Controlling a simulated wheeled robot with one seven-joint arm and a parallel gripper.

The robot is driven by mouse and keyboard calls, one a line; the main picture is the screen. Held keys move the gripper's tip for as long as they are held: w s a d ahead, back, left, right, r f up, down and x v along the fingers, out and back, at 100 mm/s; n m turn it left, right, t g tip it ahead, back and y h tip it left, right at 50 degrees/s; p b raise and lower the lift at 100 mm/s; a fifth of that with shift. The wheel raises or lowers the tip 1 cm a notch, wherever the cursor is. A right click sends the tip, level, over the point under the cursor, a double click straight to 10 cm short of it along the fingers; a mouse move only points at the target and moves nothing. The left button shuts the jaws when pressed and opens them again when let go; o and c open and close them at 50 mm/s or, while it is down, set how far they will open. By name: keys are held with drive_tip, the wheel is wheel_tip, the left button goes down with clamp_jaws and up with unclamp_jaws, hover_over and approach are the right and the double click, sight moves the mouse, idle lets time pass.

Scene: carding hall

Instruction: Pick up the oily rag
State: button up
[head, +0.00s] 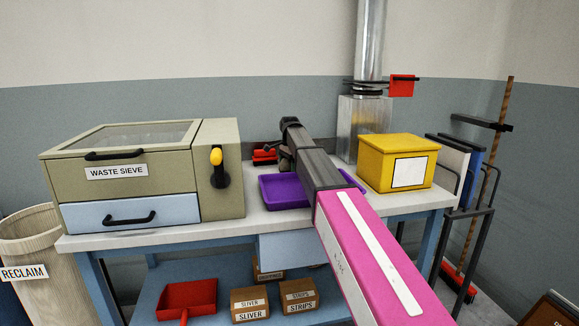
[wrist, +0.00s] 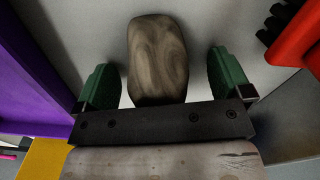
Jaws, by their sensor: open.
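A rounded, brown-grey thing with a swirled, mottled surface (wrist: 158,50) lies on the pale worktop in the wrist view. It may be the oily rag, but its look is closer to wood grain and I cannot be sure. My gripper (wrist: 161,72) is open, with one green finger on each side of this thing and a visible gap at both sides. In the head view my arm reaches over the bench to its back, and the fingers are mostly hidden there.
A purple tray (head: 283,193) is close beside my gripper, and a red thing with black parts (head: 264,156) is on its other side. The waste sieve (head: 125,170) stands left on the bench (head: 230,228), the yellow box (head: 385,165) right. A metal duct (head: 365,130) rises behind.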

drive_tip(key=c, duration=1)
drive_tip(key=shift+r, duration=0.1)
